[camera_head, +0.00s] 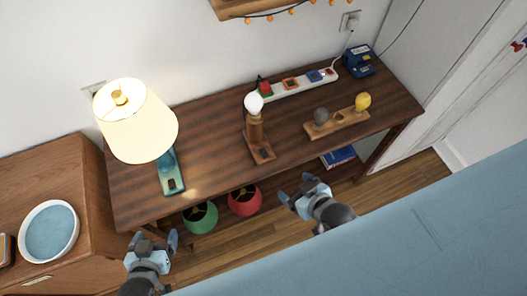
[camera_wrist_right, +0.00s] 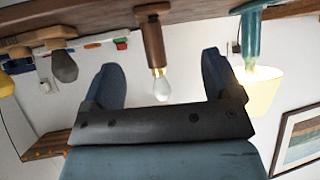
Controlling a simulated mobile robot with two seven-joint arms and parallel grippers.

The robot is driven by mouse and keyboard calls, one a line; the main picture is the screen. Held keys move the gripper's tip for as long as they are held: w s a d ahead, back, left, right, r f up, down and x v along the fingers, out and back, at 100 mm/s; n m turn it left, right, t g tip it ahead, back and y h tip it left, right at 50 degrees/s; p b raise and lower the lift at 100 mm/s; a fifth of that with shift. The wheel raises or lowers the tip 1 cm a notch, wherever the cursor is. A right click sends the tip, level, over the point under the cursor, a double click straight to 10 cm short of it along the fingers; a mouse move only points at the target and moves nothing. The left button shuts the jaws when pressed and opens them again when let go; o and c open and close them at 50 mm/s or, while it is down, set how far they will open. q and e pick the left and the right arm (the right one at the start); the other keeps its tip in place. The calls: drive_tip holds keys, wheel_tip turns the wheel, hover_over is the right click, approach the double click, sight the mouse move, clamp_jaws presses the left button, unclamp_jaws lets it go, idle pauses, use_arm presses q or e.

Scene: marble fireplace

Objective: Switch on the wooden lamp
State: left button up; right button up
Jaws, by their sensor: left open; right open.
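The wooden lamp (camera_head: 255,130) stands upright near the middle of the dark wooden table (camera_head: 210,130). It has a brown post, a pale bare bulb (camera_head: 253,103) and a flat base (camera_head: 262,154) with a small dark switch toward the table's front edge. In the right wrist view the wooden lamp (camera_wrist_right: 153,45) appears upside down between the fingers, beyond them, and its bulb shows no clear glow. My right gripper (camera_head: 296,188) is open and empty, in front of the table, right of the lamp. My left gripper (camera_head: 153,241) is open and empty near the table's front left corner.
A lit teal lamp (camera_head: 171,175) with a cream shade stands left. A wooden board (camera_head: 337,122) with grey and yellow bulbs lies right. A power strip (camera_head: 300,86) and blue device (camera_head: 358,61) are behind. Green (camera_head: 200,217) and red (camera_head: 244,200) shades sit below.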

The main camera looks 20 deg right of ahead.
clamp_jaws()
idle(1.7)
